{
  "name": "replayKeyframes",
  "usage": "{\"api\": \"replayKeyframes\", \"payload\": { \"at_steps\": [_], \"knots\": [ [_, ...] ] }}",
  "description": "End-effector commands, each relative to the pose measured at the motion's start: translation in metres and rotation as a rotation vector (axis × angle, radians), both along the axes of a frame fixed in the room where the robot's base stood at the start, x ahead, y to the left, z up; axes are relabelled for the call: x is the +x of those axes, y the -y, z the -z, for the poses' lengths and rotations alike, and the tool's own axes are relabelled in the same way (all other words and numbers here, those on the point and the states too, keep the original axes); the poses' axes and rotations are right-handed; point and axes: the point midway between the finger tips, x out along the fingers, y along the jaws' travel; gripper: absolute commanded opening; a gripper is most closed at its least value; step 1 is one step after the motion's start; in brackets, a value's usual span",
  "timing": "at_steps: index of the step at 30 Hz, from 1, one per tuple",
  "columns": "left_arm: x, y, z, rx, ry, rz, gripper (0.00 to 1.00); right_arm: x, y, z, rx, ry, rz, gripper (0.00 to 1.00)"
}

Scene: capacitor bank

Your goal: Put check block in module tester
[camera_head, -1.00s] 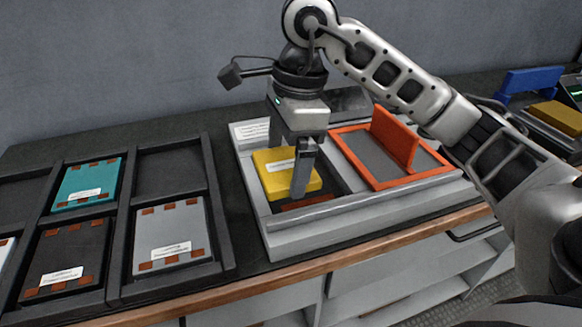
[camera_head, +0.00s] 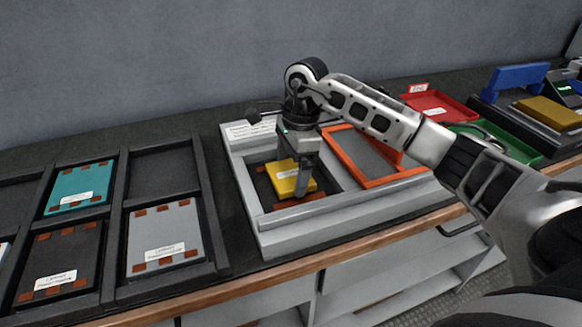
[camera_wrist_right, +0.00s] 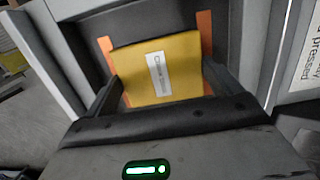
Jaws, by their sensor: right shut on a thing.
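The yellow check block (camera_head: 291,178) has a white label and is in the grip of my right gripper (camera_head: 303,180). The block is over the dark recess of the grey module tester (camera_head: 262,222), with orange contacts showing around it. I cannot tell whether it touches the recess floor. In the right wrist view the block (camera_wrist_right: 158,68) lies between the two fingers of my gripper (camera_wrist_right: 160,92), with orange strips beside it. An orange frame (camera_head: 372,184) with a raised flap stands at the tester's right side. My left gripper is not in view.
A black rack (camera_head: 207,190) at left holds a teal module (camera_head: 80,188), a grey module (camera_head: 163,236) and a dark module (camera_head: 60,258); its upper right slot is empty. Red (camera_head: 440,107) and green trays, a blue bracket (camera_head: 518,82) and another yellow block (camera_head: 550,112) sit at right.

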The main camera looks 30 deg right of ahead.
Motion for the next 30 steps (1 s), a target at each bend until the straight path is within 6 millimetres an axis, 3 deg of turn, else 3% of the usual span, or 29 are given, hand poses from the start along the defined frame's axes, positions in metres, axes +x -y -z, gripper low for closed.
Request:
{"api": "replayKeyframes", "payload": {
  "at_steps": [12,13,23,30],
  "knots": [
    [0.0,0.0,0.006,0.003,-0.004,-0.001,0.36,0.001,0.0,0.008,0.002,0.006,0.001,0.57],
    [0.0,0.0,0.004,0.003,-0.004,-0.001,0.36,0.001,0.0,0.007,0.001,0.003,0.001,0.99],
    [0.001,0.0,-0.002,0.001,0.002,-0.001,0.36,0.001,0.0,0.0,0.001,0.004,0.002,1.0],
    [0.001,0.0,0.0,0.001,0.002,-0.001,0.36,0.0,0.007,-0.042,0.0,0.008,0.003,1.0]
  ]
}}
